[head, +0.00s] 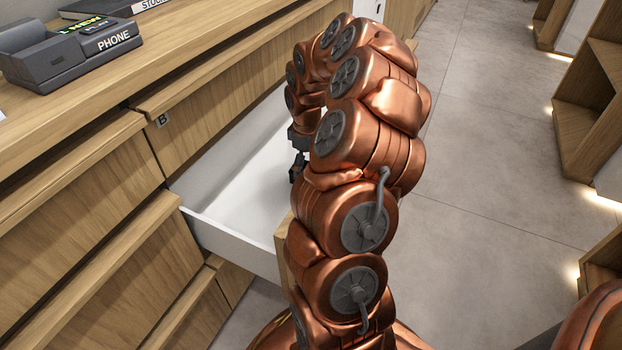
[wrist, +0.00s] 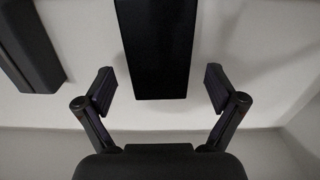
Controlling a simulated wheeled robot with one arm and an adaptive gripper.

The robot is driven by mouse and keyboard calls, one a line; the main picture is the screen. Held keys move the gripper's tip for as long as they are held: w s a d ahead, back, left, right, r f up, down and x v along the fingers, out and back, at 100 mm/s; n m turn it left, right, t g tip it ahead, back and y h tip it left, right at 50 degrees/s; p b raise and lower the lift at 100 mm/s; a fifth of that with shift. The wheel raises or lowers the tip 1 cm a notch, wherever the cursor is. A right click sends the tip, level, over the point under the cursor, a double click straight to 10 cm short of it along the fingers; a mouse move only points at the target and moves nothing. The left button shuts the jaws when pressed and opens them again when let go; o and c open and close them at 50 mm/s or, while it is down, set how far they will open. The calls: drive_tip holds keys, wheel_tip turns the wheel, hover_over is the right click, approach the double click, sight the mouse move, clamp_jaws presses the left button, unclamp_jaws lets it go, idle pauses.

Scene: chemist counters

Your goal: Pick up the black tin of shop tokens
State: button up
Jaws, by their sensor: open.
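A plain black box-shaped thing (wrist: 157,45), which looks like the black tin, lies on the white drawer floor in the wrist view. It runs off the top edge and no label shows. My gripper (wrist: 159,88) is open, with one finger to each side of the box's near end and a gap on both sides. The fingers do not touch it. In the head view my gripper (head: 298,167) hangs inside the open white drawer (head: 225,228), and my arm hides much of the drawer and the tin.
A second dark grey, long thing (wrist: 28,45) lies to the left in the drawer. The drawer wall (wrist: 265,148) is close at the bottom of the wrist view. A phone dock (head: 75,50) stands on the wooden counter (head: 180,55). A drawer front marked B (head: 163,121) is nearby.

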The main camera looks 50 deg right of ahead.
wheel_tip(320, 180, down, 2)
drive_tip(key=shift+f, duration=0.1)
drive_tip(key=shift+c, duration=0.2)
drive_tip(key=c, duration=1.6)
